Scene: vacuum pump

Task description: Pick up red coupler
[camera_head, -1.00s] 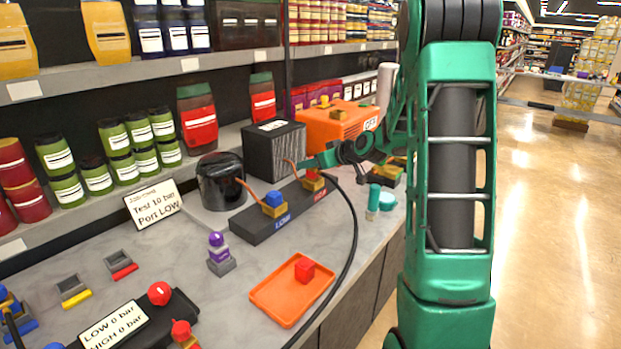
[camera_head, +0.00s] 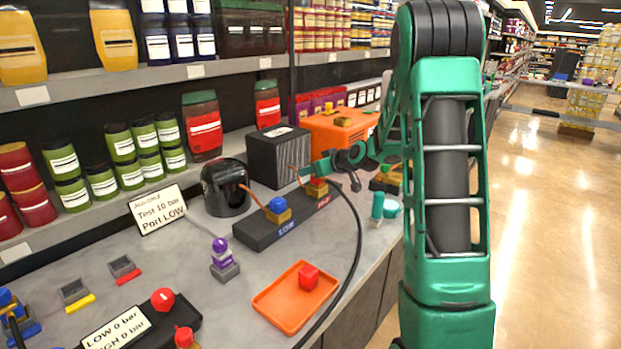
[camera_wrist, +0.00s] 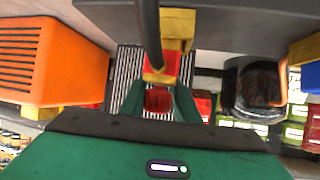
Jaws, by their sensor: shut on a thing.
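The red coupler (camera_head: 318,181) sits at the HIGH end of the dark manifold block (camera_head: 268,229), on a yellow-brown fitting, with the black hose running from it. In the wrist view the red coupler (camera_wrist: 164,66) shows with the hose crossing in front. My gripper (camera_head: 314,172) is at the coupler, and its green fingers (camera_wrist: 158,98) are closed around its red part. The exact contact is small and partly hidden in the head view. The coupler still appears to be at the fitting; I cannot tell whether it is seated.
A blue coupler (camera_head: 277,204) is on the LOW fitting. A black pot (camera_head: 226,189), a black finned box (camera_head: 279,157) and an orange machine (camera_head: 337,132) stand close behind. The hose (camera_head: 354,253) curves past the tray.

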